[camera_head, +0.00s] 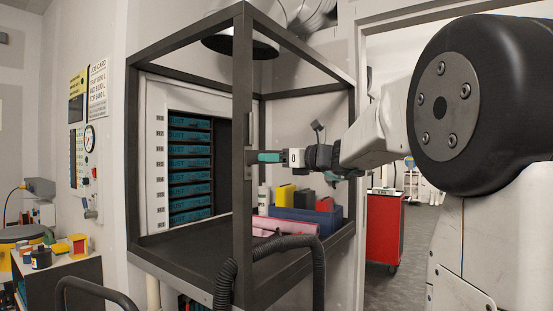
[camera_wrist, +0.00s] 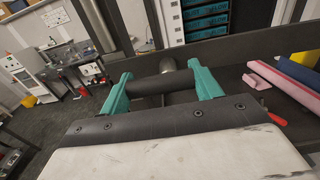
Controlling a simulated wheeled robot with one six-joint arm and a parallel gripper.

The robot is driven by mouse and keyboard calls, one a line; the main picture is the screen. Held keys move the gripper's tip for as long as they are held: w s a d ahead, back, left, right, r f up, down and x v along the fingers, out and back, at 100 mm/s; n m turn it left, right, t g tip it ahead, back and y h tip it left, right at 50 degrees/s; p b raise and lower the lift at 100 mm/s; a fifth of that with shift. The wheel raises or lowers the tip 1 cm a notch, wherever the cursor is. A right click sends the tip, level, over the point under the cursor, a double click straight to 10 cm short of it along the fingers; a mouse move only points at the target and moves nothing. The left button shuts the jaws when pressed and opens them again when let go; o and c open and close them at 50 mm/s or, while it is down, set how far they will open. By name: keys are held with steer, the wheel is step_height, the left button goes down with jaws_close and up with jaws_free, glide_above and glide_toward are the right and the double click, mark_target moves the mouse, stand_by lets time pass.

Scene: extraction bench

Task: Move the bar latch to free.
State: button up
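My gripper (camera_head: 270,157) has teal fingers and is level beside the dark front post (camera_head: 243,190) of the bench frame. In the wrist view its two fingers (camera_wrist: 162,88) stand wide apart. A dark round bar (camera_wrist: 150,86), which looks like the bar latch, lies crosswise between them, with a rounded metal part just behind it. I cannot tell whether the fingers touch the bar. In the head view I cannot make out the bar clearly; a small dark handle-like piece (camera_head: 249,128) shows on the post above the gripper.
A black hose (camera_head: 316,275) curves in front. A red cabinet (camera_head: 384,232) stands to the right.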

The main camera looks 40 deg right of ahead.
steer(key=shift+n, duration=0.4)
steer(key=n, duration=0.3)
steer(key=shift+f+n, duration=0.2)
steer(key=shift+n, duration=0.2)
steer(key=n, duration=0.4)
steer(key=shift+d+f, duration=0.15)
steer(key=shift+f, duration=0.05)
steer(key=n, duration=0.5)
steer(key=shift+w+d+f, duration=0.1)
steer(key=shift+d, duration=0.1)
steer(key=n, duration=0.4)
steer(key=shift+w+d, duration=0.1)
steer(key=shift+d, duration=0.05)
steer(key=shift+n, duration=0.3)
steer(key=o, duration=1)
